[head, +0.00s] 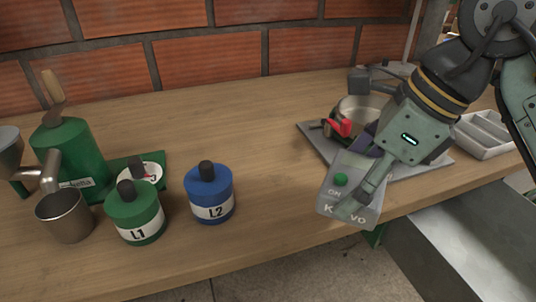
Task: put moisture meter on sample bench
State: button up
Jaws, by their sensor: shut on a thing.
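My gripper (373,180) is at the right in the head view, pointing down and left. It is shut on a grey boxy device (345,190) with a green button and the word ON, apparently the moisture meter. A finger lies across its front and hides part of the larger lettering. The device is tilted and overlaps the front edge of the wooden bench (270,150) in the picture. I cannot tell whether it touches the bench. No label marks this bench as the sample bench.
A grey board (315,135) behind my gripper carries a metal pot (362,108) and a red-handled item (340,127). A pale divided tray (487,135) is at right. Blue L2 (209,190) and green L1 (135,212) canisters, a metal cup (64,217) and a green machine (68,150) stand left. Mid-bench is clear.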

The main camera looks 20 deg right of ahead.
jog(key=p, duration=0.1)
send_over(283, 174)
jog(key=s+d, duration=0.1)
jog(key=shift+s+d+f, duration=0.2)
jog(key=shift+f, duration=0.3)
jog(key=shift+w+a+f, duration=0.1)
jog(key=shift+w+f, duration=0.05)
jog(key=shift+f, duration=0.9)
jog(key=shift+w+a+f, duration=0.1)
jog(key=shift+f, duration=0.95)
jog(key=o, duration=1.1)
jog(key=shift+r, duration=0.1)
jog(key=shift+r, duration=0.1)
jog(key=shift+r+p, duration=0.25)
jog(key=shift+p, duration=0.1)
jog(key=v, duration=1.1)
jog(key=shift+d+r, duration=0.15)
jog(key=shift+r, duration=0.2)
jog(key=shift+s, duration=0.1)
